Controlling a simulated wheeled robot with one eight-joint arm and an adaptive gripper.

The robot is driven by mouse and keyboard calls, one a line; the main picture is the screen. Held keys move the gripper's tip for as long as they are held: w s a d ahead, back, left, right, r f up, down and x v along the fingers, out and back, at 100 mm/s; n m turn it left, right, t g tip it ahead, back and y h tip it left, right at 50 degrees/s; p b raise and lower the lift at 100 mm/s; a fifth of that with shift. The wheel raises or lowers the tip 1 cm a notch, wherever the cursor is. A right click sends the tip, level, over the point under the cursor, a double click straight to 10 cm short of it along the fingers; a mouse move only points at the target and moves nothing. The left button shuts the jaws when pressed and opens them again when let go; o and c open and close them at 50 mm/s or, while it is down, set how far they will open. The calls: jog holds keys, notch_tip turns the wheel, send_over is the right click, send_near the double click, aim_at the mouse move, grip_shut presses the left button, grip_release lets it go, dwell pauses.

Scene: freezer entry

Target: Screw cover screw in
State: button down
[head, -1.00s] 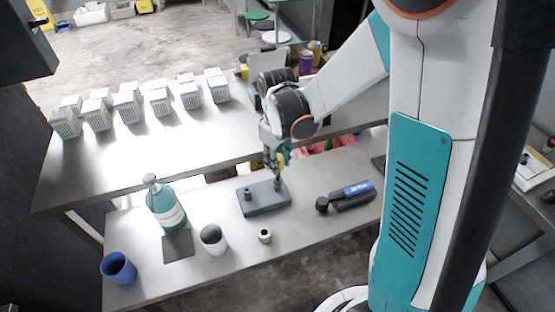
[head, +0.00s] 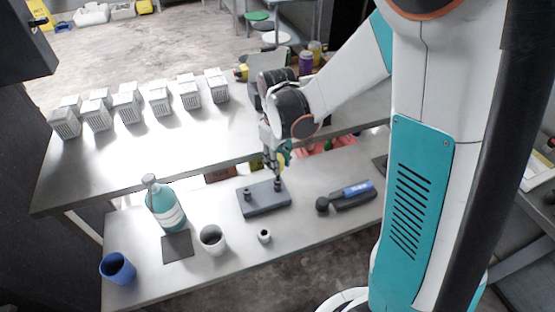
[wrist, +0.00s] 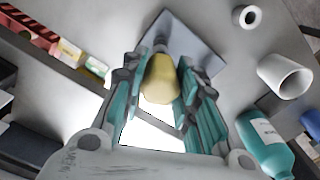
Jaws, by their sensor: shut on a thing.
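A flat dark grey plate (head: 264,203) lies on the lower bench in the head view, with a short dark post (head: 248,194) on its left part. My gripper (head: 275,163) is above the plate's right end, pointing down. It is shut on a yellow-handled tool, which shows between the fingers in the wrist view (wrist: 159,80). The tool's lower end meets a dark upright piece (head: 278,186) on the plate's right part; I cannot tell whether that is a screw. The plate also shows in the wrist view (wrist: 200,45), beyond the tool.
A black tool with a blue label (head: 357,189) lies right of the plate. A white cup (head: 212,240), a small white ring (head: 264,236), a teal bottle (head: 165,205) and a blue cup (head: 117,268) stand to the left and front. White boxes line the upper bench.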

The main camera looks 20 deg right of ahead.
jog(key=shift+f+b, duration=0.8)
jog(key=shift+f, duration=0.15)
jog(key=m, duration=0.3)
jog(key=shift+f+b, duration=0.15)
jog(key=shift+b, duration=0.25)
jog(key=m, duration=0.5)
jog(key=shift+b, duration=0.35)
jog(key=m, duration=0.6)
jog(key=shift+m+b, duration=0.4)
jog(key=m, duration=0.7)
jog(key=shift+b, duration=0.3)
jog(key=c, duration=1.2)
grip_release()
